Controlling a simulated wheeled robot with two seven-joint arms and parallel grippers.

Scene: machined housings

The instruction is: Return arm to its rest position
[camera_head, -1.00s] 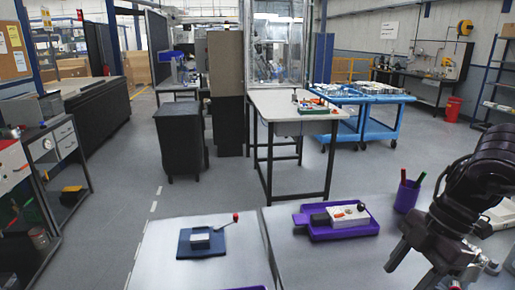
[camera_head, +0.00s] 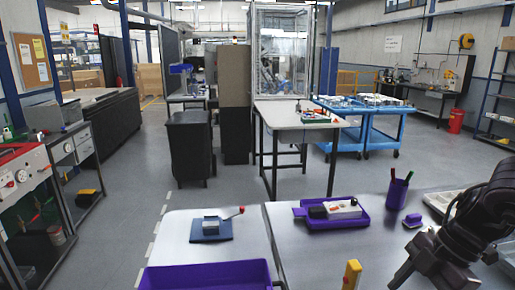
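My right arm comes in at the lower right, dark and bent over the bench. Its gripper (camera_head: 402,280) is low near the bottom edge; part of it is cut off, and I cannot tell whether its fingers are open or shut. A purple tray (camera_head: 358,220) on the bench holds a white housing (camera_head: 343,208) with a dark part at its left end. A dark blue fixture plate (camera_head: 196,236) with a grey block (camera_head: 211,226) and a red-knobbed lever stands to the left. My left gripper is out of view.
A purple bin (camera_head: 205,276) and a yellow object (camera_head: 351,272) sit at the front edge. A purple pen cup (camera_head: 397,194) and a small purple block (camera_head: 413,220) are left of my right arm. The bench between the fixture and the tray is clear.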

